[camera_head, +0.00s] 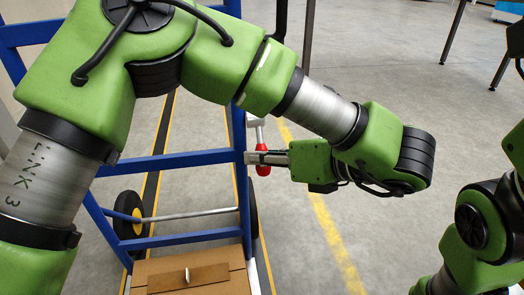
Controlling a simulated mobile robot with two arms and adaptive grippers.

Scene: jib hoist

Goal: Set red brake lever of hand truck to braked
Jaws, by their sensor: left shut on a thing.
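The blue hand truck (190,160) stands upright on the floor, left of the middle in the head view. Its red brake lever (263,170) sits beside the right upright of the frame, with a pale metal rod above the red grip. My left gripper (262,157) reaches in from the right side of the lever and is shut on the red lever. The fingers cover the middle of the red grip; red shows above and below them. My right arm shows at the right edge, but its gripper is out of view.
A cardboard box (190,273) sits low on the hand truck. A black wheel with a yellow hub (137,221) shows at its left. Yellow lines (335,240) run along the grey floor. Dark table legs stand at the upper right. The floor between is clear.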

